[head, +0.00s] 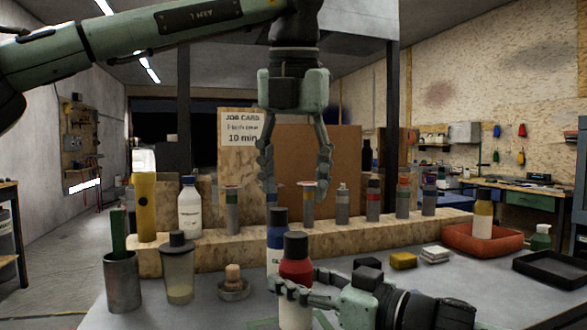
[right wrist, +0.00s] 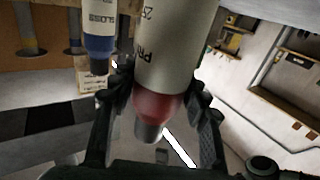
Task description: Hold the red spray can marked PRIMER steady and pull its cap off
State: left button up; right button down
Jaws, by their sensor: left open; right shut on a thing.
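The red spray can (head: 296,270) stands upright at the front of the table, with a red shoulder, a pale body and a dark cap (head: 295,244) on top. In the right wrist view the can (right wrist: 172,60) appears upside down with part of its PRIMER lettering, and its cap (right wrist: 148,132) is on. My right gripper (head: 300,284) is shut around the can's body below the cap. My left gripper (head: 296,188) is open and empty, pointing down above the cap with a clear gap. The can's base is out of frame.
A blue GLOSS can (head: 277,232) stands close behind the red can. A wooden ledge (head: 350,229) with several bottles and tubes runs behind. A clear-sided cup (head: 178,270) and metal cup (head: 122,282) stand left; a red tray (head: 470,240) and black tray (head: 550,270) lie right.

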aim_at(296, 234)
pick_arm(q)
jog(key=w+f+n, duration=0.1)
jog(key=f, duration=0.2)
jog(key=w+f+n+t, duration=0.1)
jog(key=f, duration=0.2)
jog(key=w+f+n, duration=0.1)
jog(key=f, duration=0.2)
jog(key=shift+w+d+f, duration=0.15)
jog(key=shift+w+f, duration=0.05)
jog(key=shift+f, duration=0.05)
jog(key=shift+c, duration=0.3)
grip_shut()
jog(key=shift+r, duration=0.25)
dwell(0.5)
jog(key=shift+r, duration=0.9)
